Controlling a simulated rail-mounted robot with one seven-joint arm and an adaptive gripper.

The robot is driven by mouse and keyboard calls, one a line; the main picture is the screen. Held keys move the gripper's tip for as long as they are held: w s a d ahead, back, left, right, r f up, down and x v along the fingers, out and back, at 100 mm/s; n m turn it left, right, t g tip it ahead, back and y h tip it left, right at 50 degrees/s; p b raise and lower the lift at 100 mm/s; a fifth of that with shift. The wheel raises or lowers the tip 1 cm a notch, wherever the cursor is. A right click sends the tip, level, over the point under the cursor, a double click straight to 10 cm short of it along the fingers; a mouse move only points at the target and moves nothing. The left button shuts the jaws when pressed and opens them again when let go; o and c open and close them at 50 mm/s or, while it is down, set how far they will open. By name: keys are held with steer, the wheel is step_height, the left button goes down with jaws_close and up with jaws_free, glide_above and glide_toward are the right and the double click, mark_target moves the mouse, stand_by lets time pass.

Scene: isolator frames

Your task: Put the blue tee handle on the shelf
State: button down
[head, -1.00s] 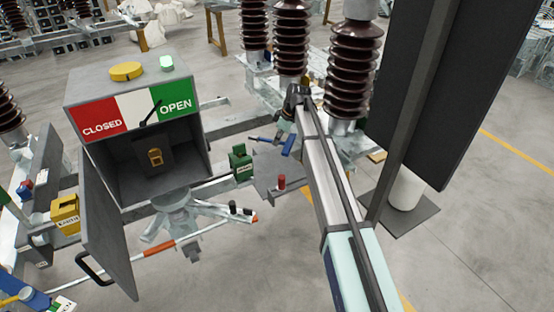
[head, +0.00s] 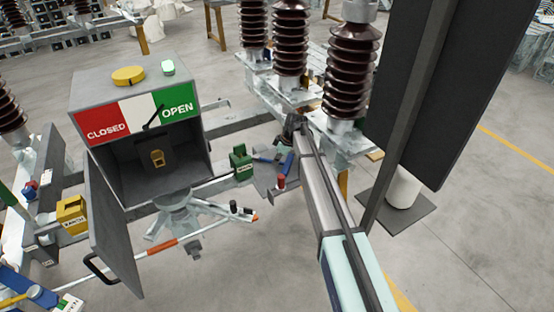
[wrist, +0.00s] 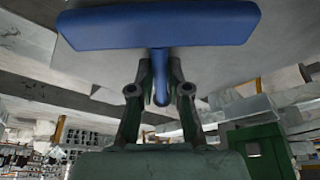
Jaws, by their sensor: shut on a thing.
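The blue tee handle (wrist: 160,27) fills the top of the wrist view, its crossbar lying across the picture and its stem running down between my fingers. My gripper (wrist: 160,78) is shut on that stem. In the head view the blue tee handle (head: 287,162) shows beside my arm, over or at the small grey shelf (head: 262,186). I cannot tell whether it touches the shelf. My gripper is hard to make out in the head view, and my arm hides part of the shelf.
A red-topped piece (head: 279,182) stands at the shelf's front. A green block (head: 240,162) is just left of the shelf. The grey cabinet (head: 140,130) with its door open stands further left. Brown ribbed insulators (head: 350,70) rise behind, and a dark panel (head: 430,90) is right.

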steer(key=shift+f, duration=0.15)
steer(key=c, duration=1.1)
jaws_free()
steer(key=shift+c, duration=0.2)
steer(key=shift+r, duration=0.3)
steer(key=b+v, duration=0.3)
steer(key=v, duration=0.8)
steer(key=shift+r, duration=0.4)
steer(key=shift+d, duration=0.1)
